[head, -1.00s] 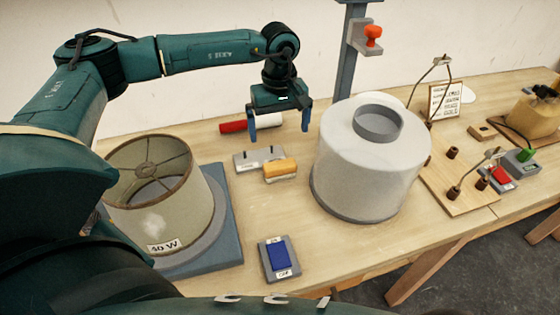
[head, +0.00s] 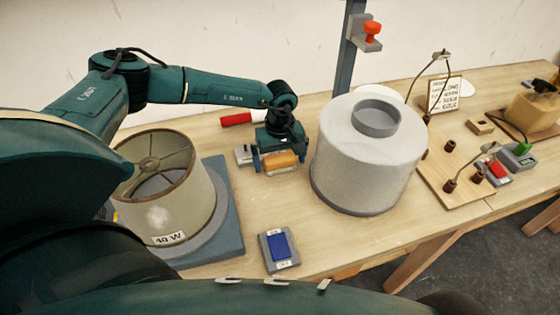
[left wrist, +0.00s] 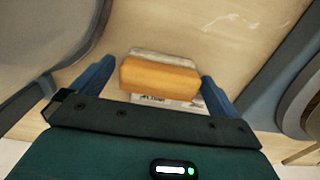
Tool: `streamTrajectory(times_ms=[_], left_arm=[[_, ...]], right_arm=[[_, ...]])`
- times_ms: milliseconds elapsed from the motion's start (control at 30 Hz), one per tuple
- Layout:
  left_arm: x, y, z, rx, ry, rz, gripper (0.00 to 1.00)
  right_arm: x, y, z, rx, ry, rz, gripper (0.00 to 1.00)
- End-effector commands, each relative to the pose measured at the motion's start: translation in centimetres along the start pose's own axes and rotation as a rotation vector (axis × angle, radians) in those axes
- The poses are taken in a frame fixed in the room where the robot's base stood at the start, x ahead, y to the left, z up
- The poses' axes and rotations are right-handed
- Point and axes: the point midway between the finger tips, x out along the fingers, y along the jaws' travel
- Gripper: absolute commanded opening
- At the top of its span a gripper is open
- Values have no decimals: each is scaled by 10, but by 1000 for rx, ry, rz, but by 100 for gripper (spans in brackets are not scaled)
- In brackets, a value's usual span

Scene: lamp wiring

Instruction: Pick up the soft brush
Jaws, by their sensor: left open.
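The soft brush has an orange-yellow back (head: 281,159) and pale bristles, and it lies on the wooden table between the lampshade and the white drum. In the left wrist view the brush (left wrist: 160,76) sits between the two blue fingers, with a gap on each side. My left gripper (head: 282,161) is open and low over the brush, with one finger on either side of it. It also shows in the left wrist view (left wrist: 152,80). A grey plate (head: 243,154) beside the brush is partly hidden by the gripper. My right gripper is not in view.
A lampshade marked 40 W (head: 160,195) stands on a blue-grey base at left. A large white drum (head: 362,155) stands close to the right. A blue switch box (head: 280,248) lies in front, and a red-handled tool (head: 236,119) behind.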

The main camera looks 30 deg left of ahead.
Motion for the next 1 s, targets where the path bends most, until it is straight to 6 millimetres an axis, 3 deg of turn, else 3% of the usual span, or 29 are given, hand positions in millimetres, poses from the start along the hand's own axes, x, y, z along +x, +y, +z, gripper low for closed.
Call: streamTrajectory(times_ms=[167,733,1000], left_arm=[[0,0,0,0,0,0,100],[0,0,0,-1,1,1,55],[-4,0,-1,-2,1,2,54]], right_arm=[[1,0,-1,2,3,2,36],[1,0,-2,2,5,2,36],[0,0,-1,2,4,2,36]])
